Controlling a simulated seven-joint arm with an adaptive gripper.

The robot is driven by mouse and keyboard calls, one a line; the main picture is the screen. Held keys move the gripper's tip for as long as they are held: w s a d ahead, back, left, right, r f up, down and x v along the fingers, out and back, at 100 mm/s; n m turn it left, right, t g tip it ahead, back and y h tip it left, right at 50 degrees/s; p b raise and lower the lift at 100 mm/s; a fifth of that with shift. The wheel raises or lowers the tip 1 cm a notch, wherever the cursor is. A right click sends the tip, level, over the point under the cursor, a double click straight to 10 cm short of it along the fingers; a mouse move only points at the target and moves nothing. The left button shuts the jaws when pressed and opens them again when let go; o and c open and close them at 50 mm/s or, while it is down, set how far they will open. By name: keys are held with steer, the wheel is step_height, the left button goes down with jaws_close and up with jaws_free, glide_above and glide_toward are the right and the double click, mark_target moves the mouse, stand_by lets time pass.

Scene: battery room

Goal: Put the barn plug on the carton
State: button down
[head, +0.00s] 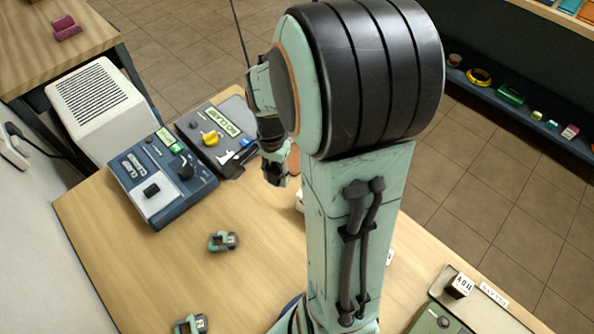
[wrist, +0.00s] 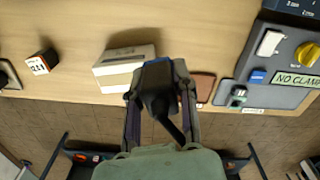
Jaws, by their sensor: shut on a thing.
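My gripper (wrist: 160,78) is shut on a dark plug (wrist: 161,95), which I take to be the barn plug; no label is readable on it. In the head view, my gripper (head: 274,170) points down over the table's far part, beside the consoles. The carton (wrist: 124,68) is a pale box with a whitish band, just left of the fingertips in the wrist view. The plug and fingers overlap its right edge there; the height gap cannot be told. In the head view, only a sliver of the carton (head: 299,200) shows behind my arm.
A blue console (head: 162,178) and a dark console (head: 217,137) marked NO CLAMP stand left of my gripper. A brown flat thing (wrist: 204,87) lies right of the fingers. A labelled block (wrist: 42,62) stands left of the carton. Green clamp-like pieces (head: 222,241) lie nearer on the table.

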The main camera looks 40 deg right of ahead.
steer(key=s+d+m, duration=0.4)
steer(key=s+d, duration=0.1)
steer(key=d, duration=0.3)
steer(key=f, duration=0.7)
steer(key=shift+s+a+f, duration=0.1)
steer(key=shift+s+f, duration=0.15)
steer(key=shift+s, duration=0.1)
steer(key=shift+f, duration=0.1)
steer(key=c, duration=0.9)
jaws_free()
step_height(320, 180, up, 12)
steer(key=s+a+r+n, duration=0.2)
steer(key=s+a+n, duration=0.1)
steer(key=a+n, duration=0.6)
steer(key=s+a+r+n, duration=0.2)
steer(key=s+a+n, duration=0.1)
steer(key=a+n, duration=0.7)
steer(key=a, duration=0.3)
steer(key=shift+s+a+y, duration=0.15)
steer(key=shift+s+y, duration=0.05)
steer(key=shift+y, duration=0.1)
